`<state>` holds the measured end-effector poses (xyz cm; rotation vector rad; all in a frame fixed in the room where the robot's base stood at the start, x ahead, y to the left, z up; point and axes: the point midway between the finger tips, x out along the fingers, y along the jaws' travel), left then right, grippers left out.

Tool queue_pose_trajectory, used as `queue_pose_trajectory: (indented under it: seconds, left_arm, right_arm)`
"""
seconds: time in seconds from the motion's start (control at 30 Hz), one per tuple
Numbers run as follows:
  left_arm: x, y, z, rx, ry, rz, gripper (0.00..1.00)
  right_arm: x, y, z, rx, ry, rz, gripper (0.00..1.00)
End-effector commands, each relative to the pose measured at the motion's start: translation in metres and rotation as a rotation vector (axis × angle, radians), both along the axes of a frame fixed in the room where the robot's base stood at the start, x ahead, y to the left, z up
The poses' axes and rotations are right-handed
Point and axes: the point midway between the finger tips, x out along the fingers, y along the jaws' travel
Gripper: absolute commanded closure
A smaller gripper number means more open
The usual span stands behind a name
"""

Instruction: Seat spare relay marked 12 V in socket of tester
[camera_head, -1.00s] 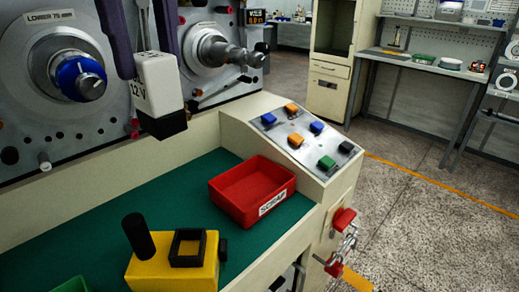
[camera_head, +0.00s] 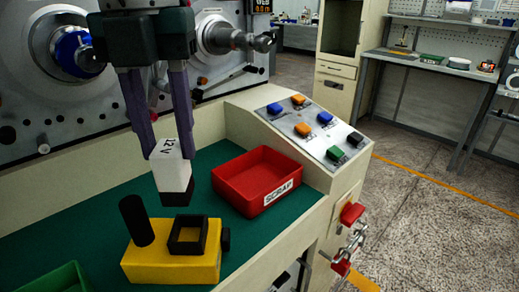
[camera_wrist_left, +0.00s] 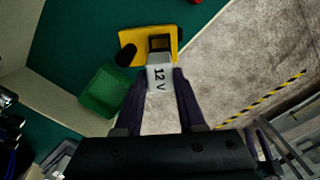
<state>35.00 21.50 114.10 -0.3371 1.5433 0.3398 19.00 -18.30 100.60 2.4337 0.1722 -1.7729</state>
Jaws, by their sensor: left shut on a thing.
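The white relay (camera_head: 170,164) marked 12 V, with a black lower end, is held upright, slightly tilted, between the fingers of my left gripper (camera_head: 168,145). It hangs in the air above and slightly behind the yellow tester (camera_head: 190,264), apart from it. The tester has a black square socket (camera_head: 188,236) on top, which looks empty, and a black post (camera_head: 136,220) at its left. In the left wrist view the relay (camera_wrist_left: 160,78) is between the fingers and partly overlaps the tester (camera_wrist_left: 133,41).
A red bin labelled SCRAP (camera_head: 258,178) stands right of the tester on the green mat (camera_head: 85,232). A green tray (camera_head: 58,279) lies at the front left. A sloped button panel (camera_head: 312,130) is at the right. Winding spindles (camera_head: 232,40) stand behind.

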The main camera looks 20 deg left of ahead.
Motion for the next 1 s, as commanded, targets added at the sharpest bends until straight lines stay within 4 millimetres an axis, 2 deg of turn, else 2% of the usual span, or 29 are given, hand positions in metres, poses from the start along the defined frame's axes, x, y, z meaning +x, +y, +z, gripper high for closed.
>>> queue_pose_trajectory:
  seconds: [0.03,0.1,0.33,0.5,0.6,0.97,1.0]
  left_arm:
    - [0.0,0.0,-0.013,0.001,0.004,0.002,1.0]
    - [-0.001,0.0,-0.025,0.001,0.004,0.001,1.0]
    - [0.0,0.0,-0.048,0.001,0.002,0.002,1.0]
    - [0.0,0.0,-0.075,0.001,0.003,0.002,1.0]
    - [0.0,0.0,-0.082,0.0,0.0,0.001,1.0]
    - [0.0,0.0,-0.085,0.0,-0.001,0.001,1.0]
    - [0.0,0.0,-0.085,0.0,-0.001,0.001,0.57]
  right_arm:
    - [0.0,0.0,-0.001,0.0,0.0,0.001,0.5]
    - [0.0,0.0,-0.001,-0.001,0.0,0.001,0.5]
    - [0.0,0.0,-0.002,-0.002,0.0,0.002,0.5]
    - [0.0,0.0,-0.004,-0.002,0.0,0.002,0.5]
    - [0.0,0.0,-0.004,-0.002,0.0,0.002,0.5]
    - [0.0,0.0,-0.004,-0.001,0.0,0.001,0.5]
    - [0.0,0.0,-0.004,-0.001,0.0,0.001,0.5]
